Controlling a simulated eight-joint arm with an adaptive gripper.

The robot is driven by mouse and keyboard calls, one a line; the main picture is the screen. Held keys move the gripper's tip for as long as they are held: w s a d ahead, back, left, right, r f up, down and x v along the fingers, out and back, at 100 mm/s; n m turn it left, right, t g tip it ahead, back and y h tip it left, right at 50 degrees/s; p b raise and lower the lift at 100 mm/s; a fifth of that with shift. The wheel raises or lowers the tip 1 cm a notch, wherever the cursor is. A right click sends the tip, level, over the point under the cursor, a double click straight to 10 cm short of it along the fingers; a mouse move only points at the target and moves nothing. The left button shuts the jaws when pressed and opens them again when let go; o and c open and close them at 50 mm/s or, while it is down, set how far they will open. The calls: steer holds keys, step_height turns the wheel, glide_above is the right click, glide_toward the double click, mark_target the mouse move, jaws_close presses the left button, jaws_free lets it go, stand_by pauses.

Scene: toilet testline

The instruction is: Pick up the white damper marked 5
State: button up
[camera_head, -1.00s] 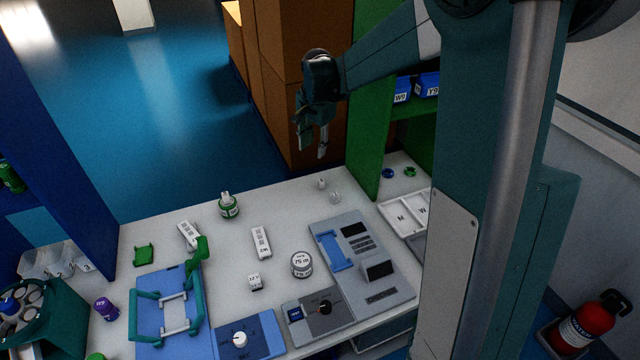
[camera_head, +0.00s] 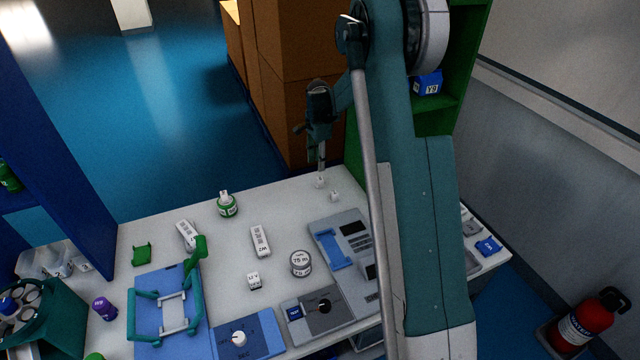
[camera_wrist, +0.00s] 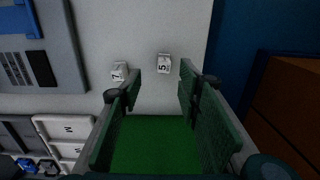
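The white damper marked 5 (camera_wrist: 164,63) stands on the table near its far edge. In the wrist view it shows beyond my fingertips, in line with the gap between them. In the head view it is the small white piece (camera_head: 320,183) just under my gripper (camera_head: 321,160). In the wrist view my gripper (camera_wrist: 161,80) is open, with nothing between its fingers. The fingers point down at the damper; whether they touch it I cannot tell.
A similar white damper marked 7 (camera_wrist: 119,71) stands close beside it. A grey device (camera_head: 336,232) lies nearer the front, and a green-labelled bottle (camera_head: 228,206) stands to the left. A green shelf (camera_head: 440,117) rises behind my arm. The table ends just past damper 5.

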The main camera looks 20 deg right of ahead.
mark_target(320, 178)
steer(key=shift+m, duration=0.5)
steer(key=f, duration=0.1)
steer(key=w+f, duration=0.1)
steer(key=d+f, duration=0.1)
steer(key=f, duration=0.1)
steer(key=shift+w+d, duration=0.1)
steer(key=shift+w, duration=0.15)
steer(key=shift+f, duration=0.1)
steer(key=shift+f, duration=1.2)
steer(key=shift+f, duration=0.1)
steer(key=shift+s+f, duration=0.1)
steer(key=shift+f, duration=2.4)
steer(key=shift+c, duration=0.2)
steer(key=c, duration=0.9)
